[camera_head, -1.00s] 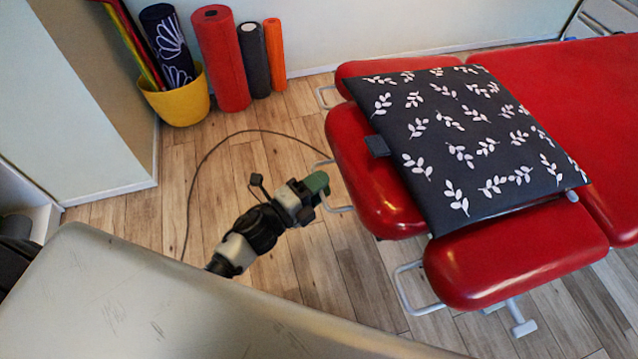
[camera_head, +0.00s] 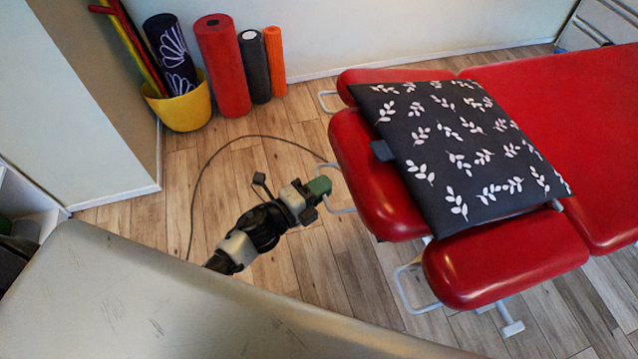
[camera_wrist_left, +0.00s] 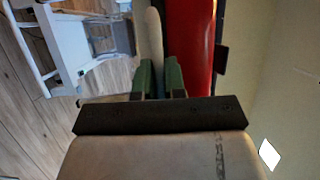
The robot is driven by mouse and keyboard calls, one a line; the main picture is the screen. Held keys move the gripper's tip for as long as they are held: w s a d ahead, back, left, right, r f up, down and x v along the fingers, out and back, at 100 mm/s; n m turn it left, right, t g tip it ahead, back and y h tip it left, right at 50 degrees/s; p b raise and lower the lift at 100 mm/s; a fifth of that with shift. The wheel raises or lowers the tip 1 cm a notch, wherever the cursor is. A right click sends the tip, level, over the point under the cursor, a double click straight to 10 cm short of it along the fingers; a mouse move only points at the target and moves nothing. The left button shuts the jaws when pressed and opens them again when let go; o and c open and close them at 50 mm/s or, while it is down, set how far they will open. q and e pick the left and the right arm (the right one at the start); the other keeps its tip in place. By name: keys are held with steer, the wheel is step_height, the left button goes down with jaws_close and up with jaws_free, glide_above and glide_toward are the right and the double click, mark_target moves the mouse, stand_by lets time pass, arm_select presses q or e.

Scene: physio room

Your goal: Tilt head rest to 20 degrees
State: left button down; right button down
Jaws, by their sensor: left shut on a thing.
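The red padded head rest (camera_head: 375,185) is at the near end of the red treatment table (camera_head: 585,120). A dark cushion with white leaf sprigs (camera_head: 455,145) lies across it and hides much of its top. A thin grey metal loop (camera_head: 342,208) sticks out from the head rest's near edge. My left gripper (camera_head: 322,187) is at this loop, with green fingertips shut on it. In the left wrist view, the green fingertips (camera_wrist_left: 160,77) have a pale bar and red padding just beyond them. The exact contact is hard to see. My right gripper is out of view.
Rolled mats, a red one (camera_head: 222,65) among them, and a yellow bucket (camera_head: 185,105) stand by the back wall. A dark cable (camera_head: 205,165) loops over the wooden floor. Another grey loop (camera_head: 412,290) sticks out below the lower pad (camera_head: 505,262).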

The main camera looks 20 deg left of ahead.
mark_target(347, 153)
arm_select(q)
steer(key=r+p, duration=0.2)
steer(key=d+r+p, duration=0.1)
steer(key=r+p, duration=0.1)
steer(key=r, duration=0.1)
steer(key=w+r+p, duration=0.1)
steer(key=r+p, duration=0.2)
steer(key=shift+w+d+r, duration=0.1)
steer(key=shift+d+r, duration=0.05)
steer(key=shift+d, duration=0.25)
steer(key=c, duration=1.2)
jaws_free()
steer(key=shift+a, duration=0.1)
